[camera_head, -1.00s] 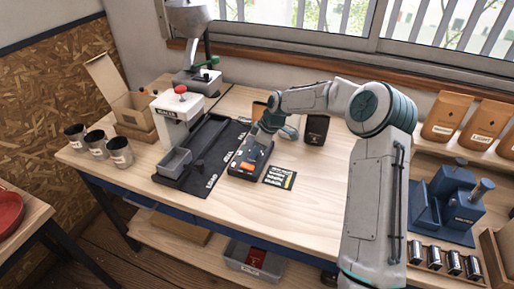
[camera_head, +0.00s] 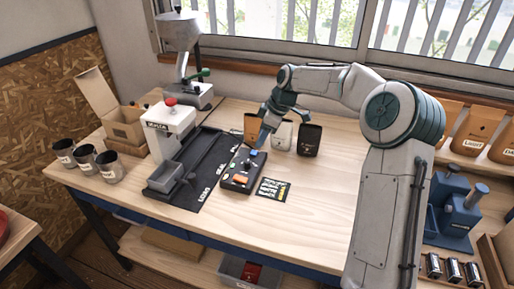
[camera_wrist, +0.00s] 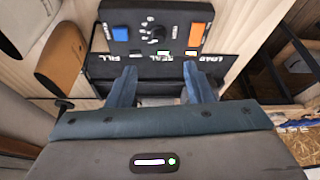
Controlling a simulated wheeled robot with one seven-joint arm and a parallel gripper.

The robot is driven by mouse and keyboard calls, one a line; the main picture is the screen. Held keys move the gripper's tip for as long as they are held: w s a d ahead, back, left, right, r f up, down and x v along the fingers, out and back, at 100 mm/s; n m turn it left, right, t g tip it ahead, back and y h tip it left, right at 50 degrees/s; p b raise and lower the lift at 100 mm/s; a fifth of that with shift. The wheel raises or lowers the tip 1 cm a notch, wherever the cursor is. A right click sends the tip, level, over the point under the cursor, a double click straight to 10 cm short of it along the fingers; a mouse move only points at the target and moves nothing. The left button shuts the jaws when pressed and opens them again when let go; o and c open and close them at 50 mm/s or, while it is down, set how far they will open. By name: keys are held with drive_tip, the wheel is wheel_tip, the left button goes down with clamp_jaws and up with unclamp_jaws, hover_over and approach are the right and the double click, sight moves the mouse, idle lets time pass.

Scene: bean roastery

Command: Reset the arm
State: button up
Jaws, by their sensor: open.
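My gripper (camera_head: 262,134) is over the wooden table (camera_head: 310,210), above the back end of a dark control box (camera_head: 243,172). In the wrist view its two blue fingers (camera_wrist: 160,88) are spread apart with nothing between them. The control box also shows in the wrist view (camera_wrist: 178,32), ahead of the fingertips, with a blue button, a dial and an orange button. The gripper looks raised clear of the box. My arm reaches in from the right.
A white machine (camera_head: 168,137) with a grey bin (camera_head: 164,176) stands left of the control box on a dark mat (camera_head: 190,196). Three dark cups (camera_head: 87,157) stand at the table's left. Pouches, including a black one (camera_head: 309,139), stand behind. A label card (camera_head: 272,189) lies beside the box.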

drive_tip(key=shift+s+d+r, duration=0.1)
drive_tip(key=shift+d+r, duration=0.15)
drive_tip(key=shift+r, duration=0.45)
drive_tip(key=s+d+m+h, duration=0.1)
drive_tip(key=s+m, duration=0.4)
drive_tip(key=s, duration=0.7)
drive_tip(key=s+d+r+m+t+h, duration=0.1)
drive_tip(key=s+d+m, duration=0.3)
drive_tip(key=s, duration=0.8)
drive_tip(key=s+d+r+m+h, duration=0.1)
drive_tip(key=s+m, duration=0.5)
drive_tip(key=s, duration=0.6)
drive_tip(key=shift+d+t+h, duration=0.4)
drive_tip(key=shift+d+h, duration=0.2)
drive_tip(key=shift+d, duration=0.4)
